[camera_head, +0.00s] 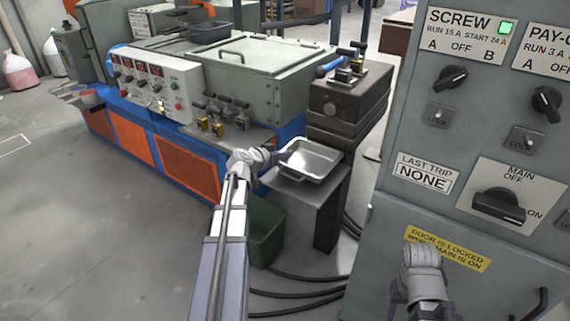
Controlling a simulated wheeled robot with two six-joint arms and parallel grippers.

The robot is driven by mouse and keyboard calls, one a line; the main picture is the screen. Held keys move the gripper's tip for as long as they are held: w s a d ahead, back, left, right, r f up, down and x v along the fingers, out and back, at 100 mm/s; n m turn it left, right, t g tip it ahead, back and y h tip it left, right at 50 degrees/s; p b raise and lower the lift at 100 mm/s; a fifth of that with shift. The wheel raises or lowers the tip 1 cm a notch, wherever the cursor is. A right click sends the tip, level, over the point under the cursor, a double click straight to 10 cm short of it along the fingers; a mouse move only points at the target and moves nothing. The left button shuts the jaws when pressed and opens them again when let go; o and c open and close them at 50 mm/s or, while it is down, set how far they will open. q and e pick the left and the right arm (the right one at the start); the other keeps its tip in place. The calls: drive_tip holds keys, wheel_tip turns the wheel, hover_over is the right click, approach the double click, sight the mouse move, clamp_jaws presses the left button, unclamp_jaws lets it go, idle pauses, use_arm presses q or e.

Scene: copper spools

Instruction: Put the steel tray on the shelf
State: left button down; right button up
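The steel tray (312,159) is a shallow, shiny rectangular pan. It is over the top of a small grey stand (322,192) beside the machine, and I cannot tell whether it rests on it. My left gripper (283,156) is at the tray's left rim. It is small and dark here, and whether its fingers are shut on the rim is not clear. Part of my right arm shows at the lower right in front of the grey cabinet, but its gripper fingers do not show. I cannot tell which surface is the shelf.
A grey control cabinet (400,235) fills the right side. A dark block with fittings (345,100) stands behind the tray. A blue and orange machine (185,165) spans the left. A green bin (266,232) and black cables (300,295) are on the floor.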

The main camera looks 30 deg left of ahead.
use_arm(q)
drive_tip(key=shift+f+b, duration=0.85)
drive_tip(key=shift+f, duration=0.45)
use_arm(e)
drive_tip(key=shift+f, duration=1.25)
use_arm(q)
drive_tip(key=shift+f, duration=0.2)
drive_tip(key=c, duration=1.1)
unclamp_jaws()
drive_tip(key=shift+o, duration=0.2)
use_arm(e)
drive_tip(key=shift+f, duration=0.15)
use_arm(q)
drive_tip(key=shift+r, duration=0.15)
drive_tip(key=shift+s+r, duration=0.25)
drive_tip(key=p+v, duration=0.4)
drive_tip(key=v, duration=0.6)
drive_tip(key=shift+s+a, duration=0.1)
drive_tip(key=shift+s, duration=0.05)
drive_tip(key=shift+s+r+p, duration=0.2)
drive_tip(key=shift+s+p, duration=0.1)
drive_tip(key=shift+s, duration=0.2)
use_arm(e)
drive_tip(key=shift+r, duration=2.4)
